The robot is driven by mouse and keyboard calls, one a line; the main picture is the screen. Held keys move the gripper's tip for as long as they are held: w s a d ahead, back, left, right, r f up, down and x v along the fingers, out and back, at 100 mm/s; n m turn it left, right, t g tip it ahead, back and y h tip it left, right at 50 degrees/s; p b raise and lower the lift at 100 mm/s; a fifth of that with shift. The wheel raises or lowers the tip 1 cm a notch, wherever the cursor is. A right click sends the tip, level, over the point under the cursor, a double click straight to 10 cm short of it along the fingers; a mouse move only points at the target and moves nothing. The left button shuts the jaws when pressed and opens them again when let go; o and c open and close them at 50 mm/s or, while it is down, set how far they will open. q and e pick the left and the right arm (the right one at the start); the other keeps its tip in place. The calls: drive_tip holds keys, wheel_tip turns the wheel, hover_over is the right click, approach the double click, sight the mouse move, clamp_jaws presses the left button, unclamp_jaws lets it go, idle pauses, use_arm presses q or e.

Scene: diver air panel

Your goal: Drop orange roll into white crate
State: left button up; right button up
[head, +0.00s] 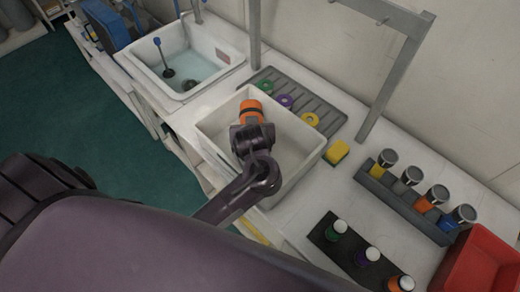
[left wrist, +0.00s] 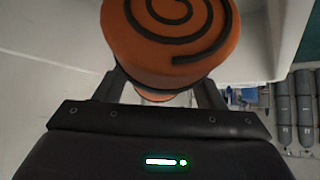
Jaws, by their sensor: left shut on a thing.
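The orange roll (head: 251,106) is held at the tip of my left gripper (head: 252,125), over the white crate (head: 213,142). The left wrist view shows the orange roll (left wrist: 170,38) close up, with a dark spiral on its end, between the two fingers of the left gripper (left wrist: 165,90). The gripper is shut on it. In the head view the roll and gripper cover part of the crate's inside; the part of the crate floor that shows is bare. My right gripper is not in view.
A grey ribbed mat (head: 325,117) with green, purple and yellow rings lies behind the crate. A yellow sponge (head: 336,152) is right of it. A grey rack (head: 400,200) of jars, a black tray (head: 325,235) and a red bin (head: 480,262) are farther right. A sink (head: 165,55) is at left.

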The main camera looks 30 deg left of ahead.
use_arm(q)
drive_tip(key=shift+a, duration=0.1)
drive_tip(key=o, duration=1.3)
drive_tip(key=shift+c, duration=0.2)
drive_tip(key=shift+r, duration=0.1)
drive_tip(key=p+v, duration=0.2)
drive_tip(key=v, duration=0.6)
